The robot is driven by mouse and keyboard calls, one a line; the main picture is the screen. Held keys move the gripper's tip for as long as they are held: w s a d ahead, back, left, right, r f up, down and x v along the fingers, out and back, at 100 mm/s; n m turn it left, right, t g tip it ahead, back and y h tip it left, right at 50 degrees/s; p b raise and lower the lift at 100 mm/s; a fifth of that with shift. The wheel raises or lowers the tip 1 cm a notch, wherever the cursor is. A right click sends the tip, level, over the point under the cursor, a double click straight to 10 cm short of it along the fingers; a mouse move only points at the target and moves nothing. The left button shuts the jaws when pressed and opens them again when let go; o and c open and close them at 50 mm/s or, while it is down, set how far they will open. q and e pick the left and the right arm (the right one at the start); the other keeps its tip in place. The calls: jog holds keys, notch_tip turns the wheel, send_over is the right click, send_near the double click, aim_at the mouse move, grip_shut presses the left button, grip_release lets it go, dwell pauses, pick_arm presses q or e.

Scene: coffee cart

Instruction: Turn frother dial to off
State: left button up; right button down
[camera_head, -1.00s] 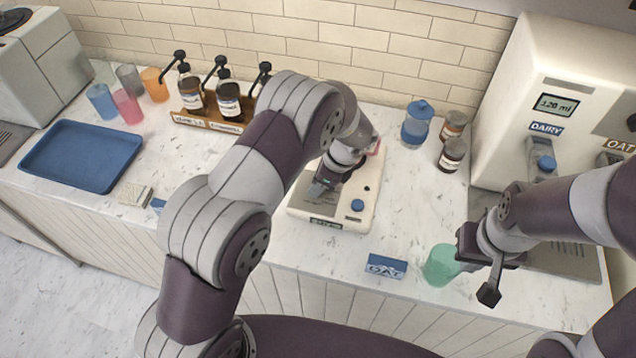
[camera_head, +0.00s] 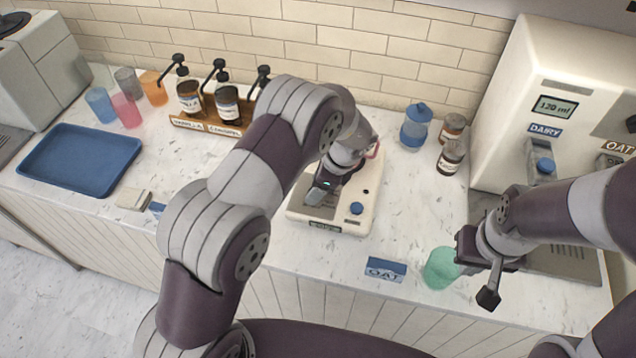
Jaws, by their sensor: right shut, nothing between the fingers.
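The frother (camera_head: 335,219) is a white, flat-based machine in the middle of the counter. A blue dial (camera_head: 357,208) sits on its front right part; I cannot read its setting. My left gripper (camera_head: 320,191) points down over the frother's left part, left of the dial and apart from it. My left arm hides much of the machine's back, and the fingers are too small and shadowed to tell open from shut. My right gripper (camera_head: 488,298) is shut and empty at the counter's front edge, beside a green cup (camera_head: 441,268).
A blue-lidded jar (camera_head: 415,126) and two brown jars stand behind right. The milk dispenser (camera_head: 540,100) is at right. Syrup bottles (camera_head: 228,103), cups and a blue tray (camera_head: 80,157) are at left.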

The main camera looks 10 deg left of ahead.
pick_arm(q)
jog(key=b+v, duration=0.3)
jog(key=v, duration=0.9)
jog(key=shift+d+r, duration=0.15)
jog(key=shift+r, duration=0.2)
